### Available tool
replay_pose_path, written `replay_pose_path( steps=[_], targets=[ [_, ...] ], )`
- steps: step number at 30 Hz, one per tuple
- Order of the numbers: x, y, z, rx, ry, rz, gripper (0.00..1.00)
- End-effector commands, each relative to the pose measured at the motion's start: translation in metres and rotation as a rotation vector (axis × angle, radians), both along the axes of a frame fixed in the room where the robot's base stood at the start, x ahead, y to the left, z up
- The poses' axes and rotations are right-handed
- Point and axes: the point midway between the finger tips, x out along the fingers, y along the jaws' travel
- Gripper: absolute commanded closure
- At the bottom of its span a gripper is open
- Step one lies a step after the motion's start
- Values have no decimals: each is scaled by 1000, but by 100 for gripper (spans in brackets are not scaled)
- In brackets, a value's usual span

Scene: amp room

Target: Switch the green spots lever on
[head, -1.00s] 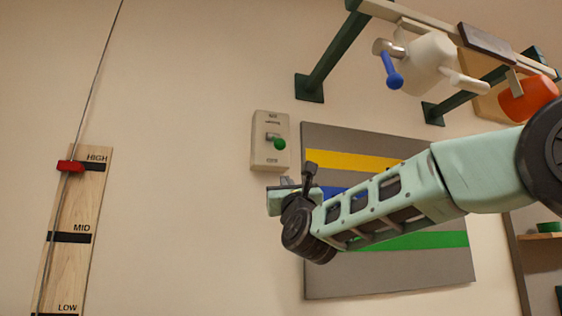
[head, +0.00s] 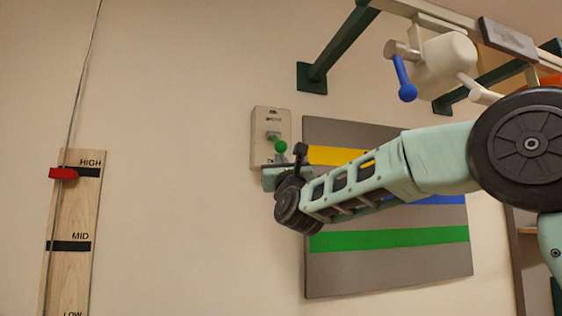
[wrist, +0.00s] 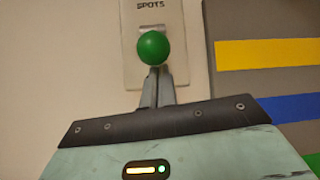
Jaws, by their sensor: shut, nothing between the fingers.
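The spots switch is a pale plate (head: 262,124) on the wall, with a lever ending in a green ball (head: 280,146). In the wrist view the green ball (wrist: 154,47) stands out in front of the plate (wrist: 130,65), just below the word SPOTS. My gripper (head: 279,160) is shut and empty, right below the green ball. In the wrist view the shut fingers (wrist: 157,78) reach up to the ball's underside; whether they touch it I cannot tell. The lower part of the plate is partly hidden by my gripper.
A grey panel with yellow, blue and green stripes (head: 388,275) hangs right of the switch. A rail with a blue-knobbed lever (head: 404,80) is at upper right. A wooden HIGH/MID/LOW board with a red marker (head: 63,174) is at left. The wall between is clear.

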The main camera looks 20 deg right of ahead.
Motion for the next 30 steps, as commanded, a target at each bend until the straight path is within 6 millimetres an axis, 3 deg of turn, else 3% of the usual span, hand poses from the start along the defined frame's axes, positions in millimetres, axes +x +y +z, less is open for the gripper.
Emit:
replay_pose_path(
  steps=[17,30],
  targets=[
    [-5,1,4,0,9,1,100],
    [-18,1,17,1,152,2,100]
  ],
)
